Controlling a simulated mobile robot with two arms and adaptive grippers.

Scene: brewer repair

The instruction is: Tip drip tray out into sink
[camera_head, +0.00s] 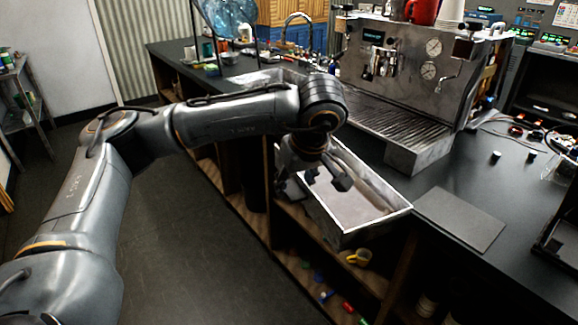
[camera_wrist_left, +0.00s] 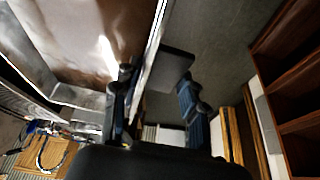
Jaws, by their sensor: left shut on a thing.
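The drip tray (camera_head: 385,212) is a long, open metal box with bright rims. It sits in front of the espresso machine and juts out past the counter's front edge. It looks about level; I cannot tell whether it touches the counter. Its inside is brownish grey, and I cannot tell if liquid lies in it. My left gripper (camera_head: 314,180) is shut on the tray's left long wall, one finger inside and one outside. The left wrist view shows the gripper (camera_wrist_left: 155,95) astride this wall beside the tray's inside (camera_wrist_left: 85,40). The sink (camera_head: 262,79) is farther back in the counter.
The espresso machine (camera_head: 425,62) stands behind the tray, with a red cup on top. A faucet (camera_head: 297,17) rises by the sink. A flat dark mat (camera_head: 460,218) lies to the right. Shelves with a yellow mug (camera_head: 358,258) are below. The floor (camera_head: 195,215) at left is clear.

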